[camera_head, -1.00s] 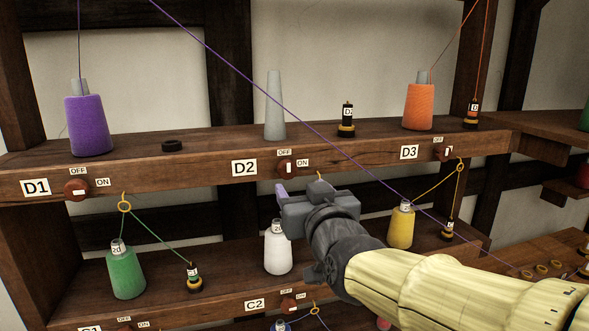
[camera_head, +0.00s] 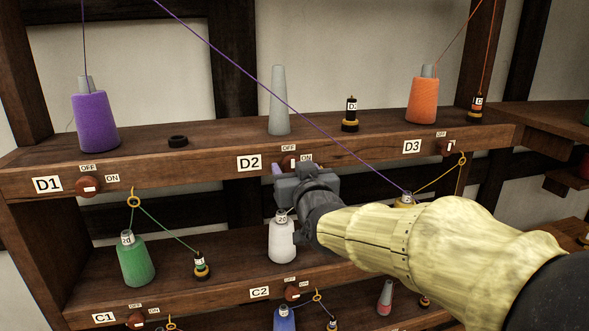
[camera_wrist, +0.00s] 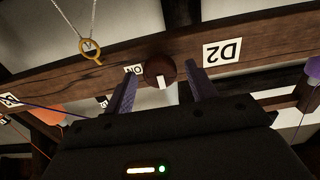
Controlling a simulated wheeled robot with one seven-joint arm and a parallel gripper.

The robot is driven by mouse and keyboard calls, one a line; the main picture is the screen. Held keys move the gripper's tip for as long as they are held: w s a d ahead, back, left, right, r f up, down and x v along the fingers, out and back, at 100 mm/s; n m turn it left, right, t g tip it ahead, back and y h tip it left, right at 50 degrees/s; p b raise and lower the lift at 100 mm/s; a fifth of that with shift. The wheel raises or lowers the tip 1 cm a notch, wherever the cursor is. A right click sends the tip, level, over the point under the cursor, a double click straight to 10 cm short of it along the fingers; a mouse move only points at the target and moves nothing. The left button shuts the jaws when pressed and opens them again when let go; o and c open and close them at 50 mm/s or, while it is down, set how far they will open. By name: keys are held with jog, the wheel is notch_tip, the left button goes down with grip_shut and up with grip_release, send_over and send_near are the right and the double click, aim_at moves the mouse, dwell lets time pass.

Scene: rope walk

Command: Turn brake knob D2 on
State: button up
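Brake knob D2 is a round dark red knob on the front of the upper shelf board, right of the D2 label (camera_head: 249,163). In the head view the knob (camera_head: 289,162) is largely covered by my gripper (camera_head: 280,171). The OFF label (camera_head: 288,147) is above it and the ON label (camera_head: 306,158) is at its right. In the upside-down wrist view, the knob (camera_wrist: 159,72) appears between the purple fingers of my gripper (camera_wrist: 160,78), which are open with gaps on both sides. Its white mark points down there, toward the OFF side.
A purple thread (camera_head: 330,139) slants across in front of the shelf. A white cone (camera_head: 282,240) stands below my gripper. Knob D3 (camera_head: 447,148) is to the right.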

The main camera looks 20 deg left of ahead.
jog(key=c, duration=0.8)
jog(key=shift+f+m+b, duration=0.2)
jog(key=shift+m+b, duration=0.2)
jog(key=shift+b, duration=0.4)
jog(key=m+b, duration=0.1)
jog(key=b, duration=0.1)
jog(key=shift+f+m+b, duration=0.1)
jog(key=shift+m+b, duration=0.25)
jog(key=shift+m, duration=0.05)
jog(key=m+b, duration=0.3)
jog(key=b, duration=0.1)
jog(key=shift+m, duration=0.3)
jog(key=m+b, duration=0.3)
jog(key=m, duration=0.2)
jog(key=shift+b, duration=0.3)
jog(key=m, duration=0.2)
jog(key=m+b, duration=0.1)
jog(key=m, duration=0.4)
jog(key=shift+r+b, duration=0.25)
jog(key=shift+b, duration=0.15)
